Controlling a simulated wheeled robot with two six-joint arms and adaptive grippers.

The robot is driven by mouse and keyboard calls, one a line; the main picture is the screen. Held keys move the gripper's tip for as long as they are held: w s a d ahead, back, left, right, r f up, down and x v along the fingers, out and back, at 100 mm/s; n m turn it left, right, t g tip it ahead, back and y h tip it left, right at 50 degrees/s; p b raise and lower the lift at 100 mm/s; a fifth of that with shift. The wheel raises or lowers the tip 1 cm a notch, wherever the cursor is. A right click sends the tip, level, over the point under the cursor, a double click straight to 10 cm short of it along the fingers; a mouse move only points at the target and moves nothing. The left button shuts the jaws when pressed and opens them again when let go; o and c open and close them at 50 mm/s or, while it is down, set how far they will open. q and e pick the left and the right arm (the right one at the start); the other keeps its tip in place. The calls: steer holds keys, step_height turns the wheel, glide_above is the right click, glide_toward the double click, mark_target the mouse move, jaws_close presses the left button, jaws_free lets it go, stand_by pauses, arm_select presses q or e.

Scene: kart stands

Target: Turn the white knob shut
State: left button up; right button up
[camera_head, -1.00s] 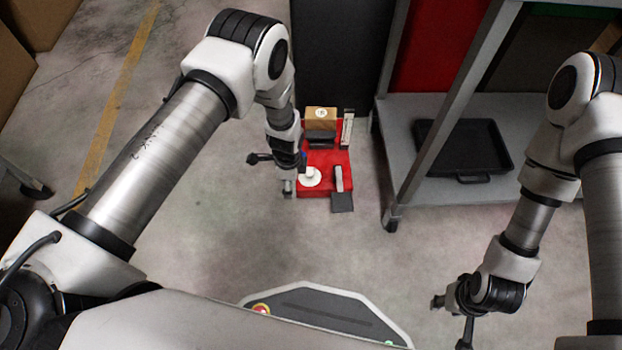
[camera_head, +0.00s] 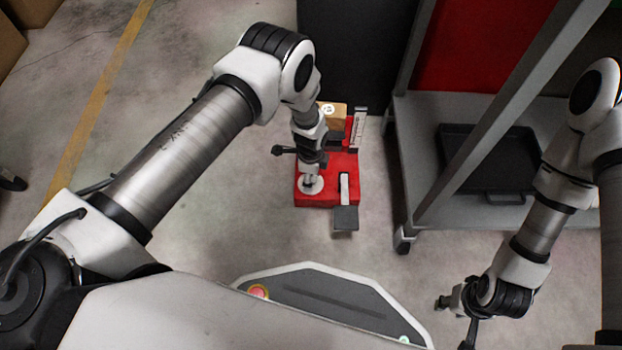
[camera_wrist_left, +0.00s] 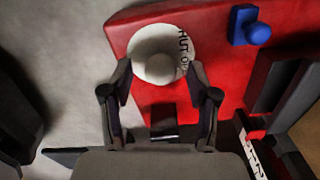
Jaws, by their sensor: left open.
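The white knob (camera_wrist_left: 157,55) sits on a round white dial with dark lettering, partly readable as "HUT", on a red stand (camera_wrist_left: 225,60). In the head view the dial (camera_head: 318,188) shows at the front left of the red stand (camera_head: 345,165), partly covered by my left gripper. My left gripper (camera_head: 310,178) points down over the knob. In the left wrist view its two fingers are spread, one on each side of the knob's near part; I cannot tell whether they touch it. My right gripper (camera_head: 455,322) is spread open and empty, low at the right, away from the stand.
A blue knob (camera_wrist_left: 257,33) stands on the red surface beside the dial. The stand also bears a grey pedal-like plate (camera_head: 345,218), a wooden block (camera_head: 335,117) and an upright scale (camera_head: 359,130). A grey shelf rack (camera_head: 425,190) with a black tray (camera_head: 490,175) stands right.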

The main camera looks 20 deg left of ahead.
arm_select(q)
steer(key=shift+c, duration=0.7)
jaws_close()
